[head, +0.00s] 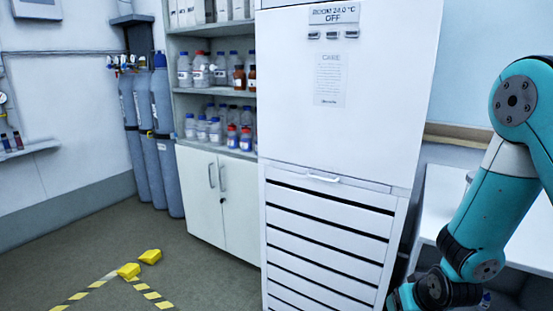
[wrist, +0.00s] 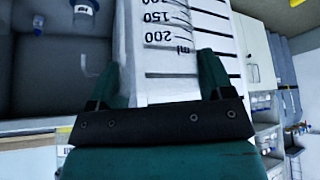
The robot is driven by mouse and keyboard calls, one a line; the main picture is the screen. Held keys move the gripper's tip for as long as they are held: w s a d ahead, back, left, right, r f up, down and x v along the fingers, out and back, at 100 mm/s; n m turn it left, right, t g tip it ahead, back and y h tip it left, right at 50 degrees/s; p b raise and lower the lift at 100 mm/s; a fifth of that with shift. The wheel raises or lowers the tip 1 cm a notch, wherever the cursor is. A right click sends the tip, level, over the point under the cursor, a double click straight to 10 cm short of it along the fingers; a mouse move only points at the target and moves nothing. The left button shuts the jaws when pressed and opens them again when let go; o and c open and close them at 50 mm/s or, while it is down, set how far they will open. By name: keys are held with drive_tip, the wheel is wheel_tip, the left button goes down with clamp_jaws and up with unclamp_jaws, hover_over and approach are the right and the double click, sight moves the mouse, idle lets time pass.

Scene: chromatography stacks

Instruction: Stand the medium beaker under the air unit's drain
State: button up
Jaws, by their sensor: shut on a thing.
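I cannot make out the drain. In the head view my arm is at the right and the gripper and beaker are hidden or out of frame.
Shelves of bottles (head: 215,92) above a white cupboard (head: 222,195) stand left of the unit. Gas cylinders (head: 150,130) stand farther left. A white bench (head: 440,195) is at the right, behind my arm.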

drive_tip(key=s, duration=0.1)
drive_tip(key=s+f+p, duration=0.1)
drive_tip(key=s, duration=0.1)
drive_tip(key=s+f, duration=0.1)
drive_tip(key=shift+s, duration=0.3)
drive_tip(key=shift+a, duration=0.1)
